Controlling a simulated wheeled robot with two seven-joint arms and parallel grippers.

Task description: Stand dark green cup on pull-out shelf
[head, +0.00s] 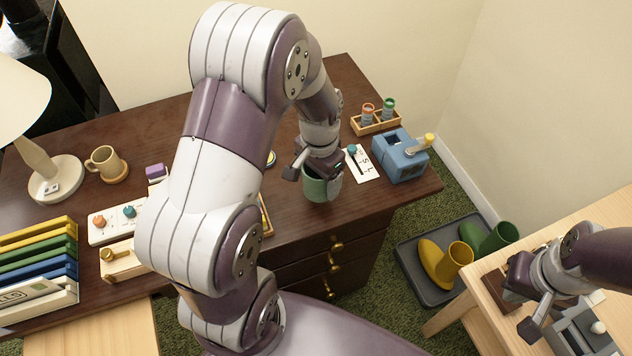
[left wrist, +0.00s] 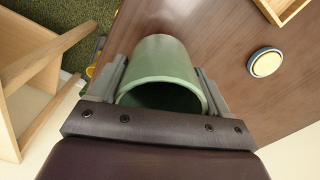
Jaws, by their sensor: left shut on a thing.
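The dark green cup (head: 318,190) is held in my left gripper (head: 318,172) near the desk's front right edge. In the left wrist view the cup (left wrist: 165,58) sits between the two fingers, its open mouth towards the camera. I cannot tell whether its base touches the desk. A light wooden board (head: 112,332) juts out below the desk's front left edge; it may be the pull-out shelf, and my left arm hides part of that area. My right gripper (head: 525,298) is over the light wooden table at the right, fingers apart, apparently empty.
The dark desk (head: 150,132) holds a lamp (head: 45,172), mug (head: 104,162), coloured files (head: 40,262), blue device (head: 398,156) and small rack (head: 376,124). Drawers with brass handles (head: 334,268) face front. Boots (head: 446,262) stand on a grey tray (head: 412,262) between desk and table (head: 590,222).

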